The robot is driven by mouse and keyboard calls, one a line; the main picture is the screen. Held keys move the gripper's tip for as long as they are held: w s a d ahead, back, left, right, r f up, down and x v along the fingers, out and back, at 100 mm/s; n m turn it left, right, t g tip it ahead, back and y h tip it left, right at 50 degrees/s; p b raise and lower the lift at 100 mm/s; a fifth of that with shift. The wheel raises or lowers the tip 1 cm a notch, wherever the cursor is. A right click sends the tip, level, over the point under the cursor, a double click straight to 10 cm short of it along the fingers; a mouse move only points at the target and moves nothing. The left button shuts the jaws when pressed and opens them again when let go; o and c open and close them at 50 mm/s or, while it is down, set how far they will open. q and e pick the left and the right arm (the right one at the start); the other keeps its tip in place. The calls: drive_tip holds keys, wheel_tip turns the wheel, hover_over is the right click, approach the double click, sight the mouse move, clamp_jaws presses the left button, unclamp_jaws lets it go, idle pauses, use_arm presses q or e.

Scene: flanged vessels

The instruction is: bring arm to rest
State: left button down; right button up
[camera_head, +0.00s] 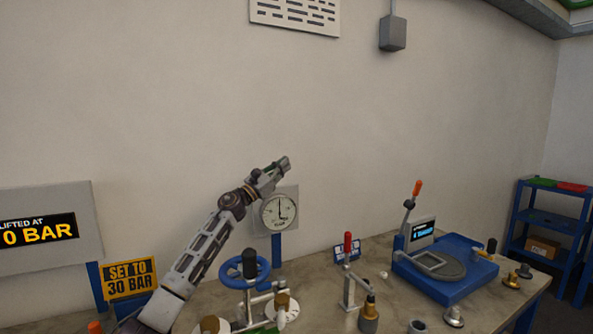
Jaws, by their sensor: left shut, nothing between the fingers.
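My left arm rises from the lower left, and my left gripper (281,165) is at its upper end, in front of the bare wall. The gripper is shut and empty, raised above the bench and just above the round dial gauge (279,211). The arm's wrist overlaps the left edge of the gauge's plate in the picture. My right gripper does not show.
The bench (385,303) holds a blue handwheel (243,270), a red-tipped lever (348,245) and a blue machine (445,287) with an orange-tipped lever. A yellow sign (130,279) stands at the left. A blue shelf (550,220) is at the right.

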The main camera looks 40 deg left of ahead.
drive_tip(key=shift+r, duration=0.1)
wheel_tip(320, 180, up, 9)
drive_tip(key=p, duration=0.9)
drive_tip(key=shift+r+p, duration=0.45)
drive_tip(key=shift+p, duration=0.05)
